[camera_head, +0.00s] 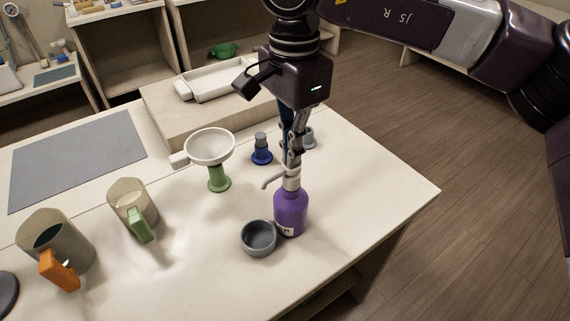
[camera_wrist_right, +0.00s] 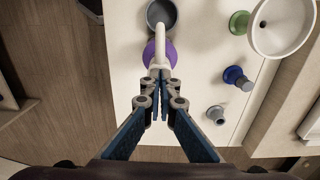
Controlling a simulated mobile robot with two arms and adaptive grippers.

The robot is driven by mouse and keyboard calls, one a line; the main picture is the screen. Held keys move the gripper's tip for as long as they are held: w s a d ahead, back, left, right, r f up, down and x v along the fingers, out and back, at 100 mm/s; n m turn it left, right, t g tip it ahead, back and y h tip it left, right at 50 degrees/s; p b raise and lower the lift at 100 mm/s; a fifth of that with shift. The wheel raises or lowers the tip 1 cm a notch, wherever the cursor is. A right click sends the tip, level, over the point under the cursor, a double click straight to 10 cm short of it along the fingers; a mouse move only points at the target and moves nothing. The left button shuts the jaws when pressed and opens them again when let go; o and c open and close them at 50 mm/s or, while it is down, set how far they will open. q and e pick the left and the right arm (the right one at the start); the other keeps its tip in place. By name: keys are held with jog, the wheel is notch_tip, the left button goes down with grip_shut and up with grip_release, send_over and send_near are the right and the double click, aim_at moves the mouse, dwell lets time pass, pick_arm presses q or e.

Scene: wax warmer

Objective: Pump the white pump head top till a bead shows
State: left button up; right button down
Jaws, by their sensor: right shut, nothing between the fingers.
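A purple pump bottle (camera_head: 291,212) stands upright near the front edge of the table. Its white pump head (camera_head: 291,181) has a spout reaching left, above the grey cup (camera_head: 258,237) beside the bottle. My right gripper (camera_head: 293,166) points down directly over the pump head, shut and empty, its tips at or just above the top; contact is hard to tell. In the right wrist view the shut fingertips (camera_wrist_right: 160,72) meet at the base of the white spout (camera_wrist_right: 160,45), with the purple bottle (camera_wrist_right: 150,54) below. No bead is visible at the spout. My left gripper is out of view.
A white dish on a green stand (camera_head: 210,147), a blue stopper-like piece (camera_head: 262,152) and a grey piece (camera_head: 309,138) stand behind the bottle. Two mugs, with green (camera_head: 141,226) and orange (camera_head: 58,271) handles, stand left. The table right of the bottle is clear.

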jog(key=shift+r+p, duration=1.15)
jog(key=shift+r, duration=0.55)
jog(key=shift+f, duration=0.15)
jog(key=shift+f+b, duration=1.3)
jog(key=shift+f, duration=0.25)
jog(key=shift+r+p, duration=1.15)
jog(key=shift+r, duration=0.5)
jog(key=shift+f, duration=0.2)
